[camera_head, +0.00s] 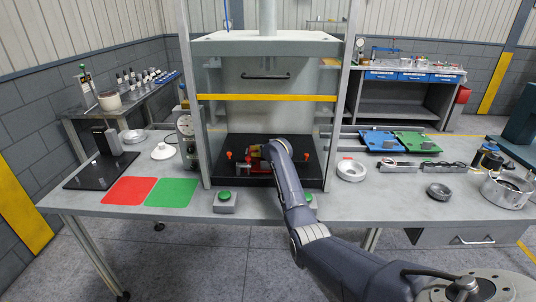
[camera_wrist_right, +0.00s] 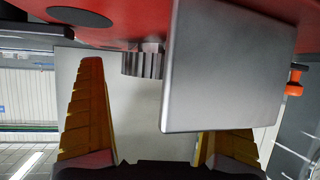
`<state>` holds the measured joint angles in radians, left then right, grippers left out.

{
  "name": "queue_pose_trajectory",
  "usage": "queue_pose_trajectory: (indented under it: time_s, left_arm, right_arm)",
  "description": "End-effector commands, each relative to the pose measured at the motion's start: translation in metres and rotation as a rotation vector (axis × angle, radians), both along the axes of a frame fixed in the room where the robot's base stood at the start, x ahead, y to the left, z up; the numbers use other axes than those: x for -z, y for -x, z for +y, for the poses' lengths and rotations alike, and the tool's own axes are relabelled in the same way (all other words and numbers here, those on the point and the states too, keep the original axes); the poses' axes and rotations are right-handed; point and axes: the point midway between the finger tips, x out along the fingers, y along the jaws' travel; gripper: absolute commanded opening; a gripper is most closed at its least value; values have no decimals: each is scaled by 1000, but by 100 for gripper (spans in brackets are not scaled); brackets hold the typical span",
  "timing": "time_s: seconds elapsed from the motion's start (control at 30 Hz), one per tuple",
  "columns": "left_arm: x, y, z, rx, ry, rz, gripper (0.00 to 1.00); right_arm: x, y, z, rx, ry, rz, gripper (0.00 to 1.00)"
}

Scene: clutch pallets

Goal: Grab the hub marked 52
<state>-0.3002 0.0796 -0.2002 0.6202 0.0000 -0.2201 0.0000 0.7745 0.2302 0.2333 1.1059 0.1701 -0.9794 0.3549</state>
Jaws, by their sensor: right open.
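My right gripper (camera_head: 262,158) reaches into the press frame, over its black base. In the right wrist view its two yellow fingers stand wide apart, with the open gap (camera_wrist_right: 158,110) between them. A small grey toothed part (camera_wrist_right: 143,62), which may be the hub, shows beyond the gap, close under a red surface (camera_wrist_right: 120,22). A plain grey block (camera_wrist_right: 225,65) stands in front of the right finger and hides part of it. No number 52 can be read in either view. My left gripper is not in view.
Orange knobs (camera_head: 229,155) stand on the base. Green buttons (camera_head: 224,196) sit at the front. A white ring (camera_head: 351,170), blue tray (camera_head: 378,141) and green tray (camera_head: 416,142) lie to the right.

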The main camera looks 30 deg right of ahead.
Motion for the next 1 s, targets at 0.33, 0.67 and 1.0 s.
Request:
queue_pose_trajectory:
  time_s: [0.33,0.67,1.0]
  left_arm:
    - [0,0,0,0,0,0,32]
    - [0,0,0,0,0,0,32]
    - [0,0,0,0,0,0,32]
  right_arm:
    - [9,-14,-6,0,0,0,100]
    - [9,-15,-6,0,0,0,95]
    - [9,-15,-6,0,0,0,56]
